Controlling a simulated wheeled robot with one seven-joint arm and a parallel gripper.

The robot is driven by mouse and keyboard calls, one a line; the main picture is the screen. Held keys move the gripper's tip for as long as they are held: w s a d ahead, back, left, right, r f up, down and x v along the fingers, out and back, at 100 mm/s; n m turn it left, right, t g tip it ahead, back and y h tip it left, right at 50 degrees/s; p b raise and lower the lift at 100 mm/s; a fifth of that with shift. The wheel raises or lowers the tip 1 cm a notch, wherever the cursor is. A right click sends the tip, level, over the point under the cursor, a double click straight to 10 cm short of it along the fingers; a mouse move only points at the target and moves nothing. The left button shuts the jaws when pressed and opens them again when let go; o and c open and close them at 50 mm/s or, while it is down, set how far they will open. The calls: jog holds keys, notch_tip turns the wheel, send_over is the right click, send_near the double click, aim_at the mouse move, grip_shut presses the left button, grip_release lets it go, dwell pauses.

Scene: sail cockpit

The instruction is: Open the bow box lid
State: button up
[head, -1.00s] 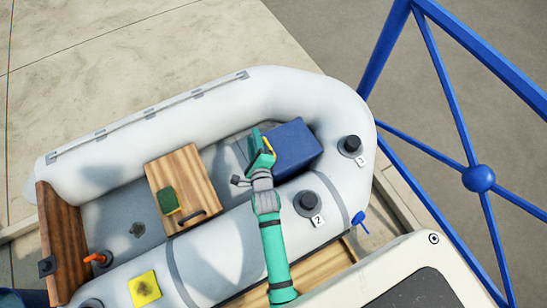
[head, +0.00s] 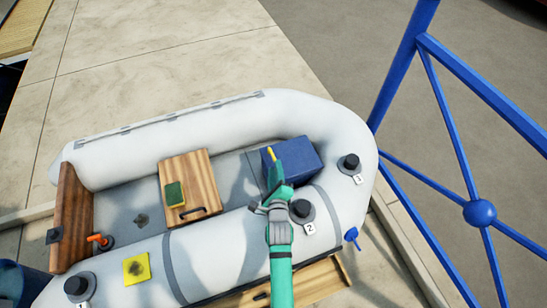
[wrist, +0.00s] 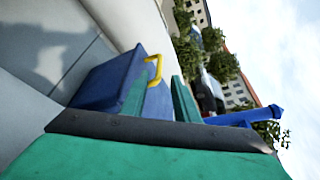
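The blue bow box (head: 298,157) sits at the bow end of the grey-white inflatable boat, its lid looking shut. A yellow handle (head: 271,154) shows at its left side, just beyond the tip of my green gripper (head: 273,172). In the wrist view the blue box (wrist: 98,83) is ahead and left of centre, and the yellow handle (wrist: 154,68) stands out from its edge. My gripper's green finger (wrist: 183,100) is right of the handle, apart from it in the picture. The gripper looks empty, but its finger gap is unclear. My gripper partly covers the box's near left corner.
A wooden seat (head: 189,180) with a green sponge (head: 175,194) lies across the boat left of the box. Black valve caps (head: 302,211) stand on the near tube (head: 230,255). A yellow pad (head: 136,268) lies there too. Blue railings (head: 440,110) rise at right.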

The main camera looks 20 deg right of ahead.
aim_at(273, 155)
jog(key=x, duration=0.7)
jog(key=shift+w+a, duration=0.2)
jog(key=shift+w, duration=0.2)
jog(key=shift+w+d+f, duration=0.1)
jog(key=shift+w+d, duration=0.05)
jog(key=shift+d, duration=0.15)
jog(key=shift+a, duration=0.1)
